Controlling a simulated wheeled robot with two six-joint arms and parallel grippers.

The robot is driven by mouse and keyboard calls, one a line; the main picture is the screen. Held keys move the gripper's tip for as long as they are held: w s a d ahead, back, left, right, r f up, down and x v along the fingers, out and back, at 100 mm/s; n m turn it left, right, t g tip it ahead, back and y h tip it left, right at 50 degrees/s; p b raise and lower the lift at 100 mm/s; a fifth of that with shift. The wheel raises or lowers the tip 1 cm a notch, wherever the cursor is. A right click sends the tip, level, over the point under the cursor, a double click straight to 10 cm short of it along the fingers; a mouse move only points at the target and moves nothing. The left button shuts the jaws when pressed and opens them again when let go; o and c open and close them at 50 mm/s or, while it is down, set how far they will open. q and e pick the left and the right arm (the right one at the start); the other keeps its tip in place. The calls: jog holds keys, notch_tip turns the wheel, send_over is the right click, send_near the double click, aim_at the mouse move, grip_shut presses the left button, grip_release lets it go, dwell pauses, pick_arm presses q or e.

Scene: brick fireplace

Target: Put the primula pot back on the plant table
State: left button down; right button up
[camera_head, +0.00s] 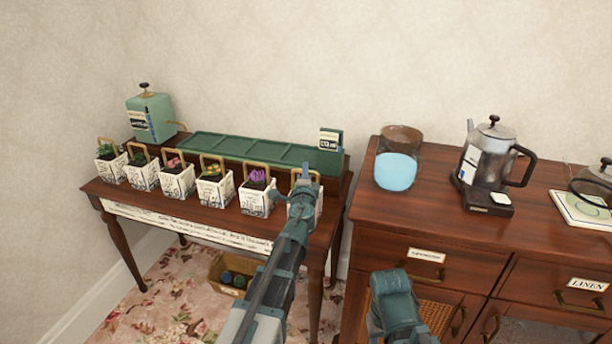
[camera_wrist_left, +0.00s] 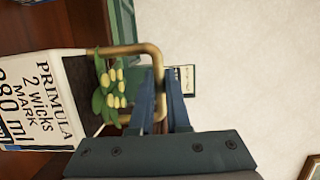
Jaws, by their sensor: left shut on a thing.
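The primula pot is a white lettered square pot (camera_wrist_left: 40,100) with green leaves, pale yellow flowers and a brass loop handle (camera_wrist_left: 140,49). My left gripper (camera_wrist_left: 172,95) is shut on this handle. In the head view the left gripper (camera_head: 305,180) largely hides the pot, of which a white side (camera_head: 319,203) shows at the right end of the pot row. The plant table (camera_head: 120,196) is dark red-brown wood. I cannot tell whether the pot's base touches it. My right arm shows at lower centre-right, but its fingers are not visible.
Several similar pots, such as the purple-flowered pot (camera_head: 256,192), line the table's front. A green tray (camera_head: 235,149) and a green canister (camera_head: 151,117) stand behind them. A cabinet (camera_head: 370,205) with a kettle (camera_head: 484,155) and blue-filled jar (camera_head: 396,170) adjoins at right. A box (camera_head: 228,277) sits below.

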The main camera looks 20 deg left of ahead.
pick_arm(q)
jog(key=shift+f, duration=0.2)
jog(key=c, duration=0.9)
grip_release()
jog(key=shift+r, duration=0.1)
jog(key=shift+r, duration=0.15)
jog(key=v, duration=1.2)
